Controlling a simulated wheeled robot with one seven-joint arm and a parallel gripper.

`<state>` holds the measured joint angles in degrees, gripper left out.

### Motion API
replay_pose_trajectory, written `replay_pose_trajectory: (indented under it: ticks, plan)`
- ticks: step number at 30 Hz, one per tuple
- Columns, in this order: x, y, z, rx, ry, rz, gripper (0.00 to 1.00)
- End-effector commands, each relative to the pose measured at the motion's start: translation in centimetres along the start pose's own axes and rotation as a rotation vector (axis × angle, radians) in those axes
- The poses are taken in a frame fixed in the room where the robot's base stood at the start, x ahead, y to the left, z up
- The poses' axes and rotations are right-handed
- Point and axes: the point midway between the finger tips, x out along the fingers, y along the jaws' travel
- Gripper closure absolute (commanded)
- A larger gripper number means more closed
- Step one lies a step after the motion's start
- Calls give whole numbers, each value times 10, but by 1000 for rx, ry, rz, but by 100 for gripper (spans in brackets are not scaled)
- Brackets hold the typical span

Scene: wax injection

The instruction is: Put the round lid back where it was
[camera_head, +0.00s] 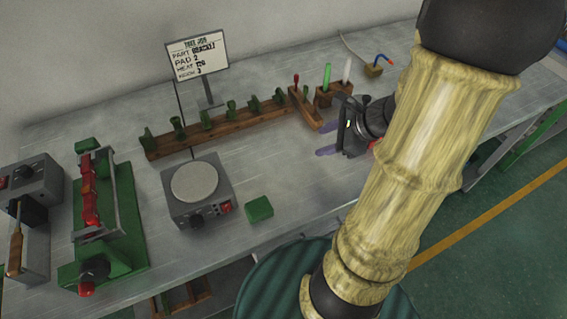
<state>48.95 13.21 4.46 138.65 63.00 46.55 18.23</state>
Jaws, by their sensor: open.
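A pale round disc (194,182) lies flat on top of a grey box with a knob (197,205). I cannot tell whether this disc is the round lid or the box's own plate. No other round lid shows clearly. My gripper (324,139) is at the right middle of the table, right of the disc and well apart from it. Its two purplish fingers are spread and point left, with nothing visible between them. My large arm hides the table's right part and whatever lies behind it.
A wooden rack (215,128) with several green pieces stands behind the grey box. A green block (259,209) lies at its right. A green-and-red clamp fixture (100,220) and a grey control box (30,185) stand left. A sign (197,55) rises at the back.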

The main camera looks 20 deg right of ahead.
Motion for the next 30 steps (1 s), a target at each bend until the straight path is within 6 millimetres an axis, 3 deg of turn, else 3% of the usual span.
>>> replay_pose_trajectory:
  ticks: [3, 9, 21, 25, 30]
  plan:
    - [17, 30, 17, -286, 78, 156, 56]
    - [30, 66, 31, -796, 187, 371, 56]
    - [46, 87, 71, -1846, 286, 603, 56]
    - [49, 88, 79, -1994, 289, 616, 56]
    - [49, 88, 80, -2013, 290, 618, 56]
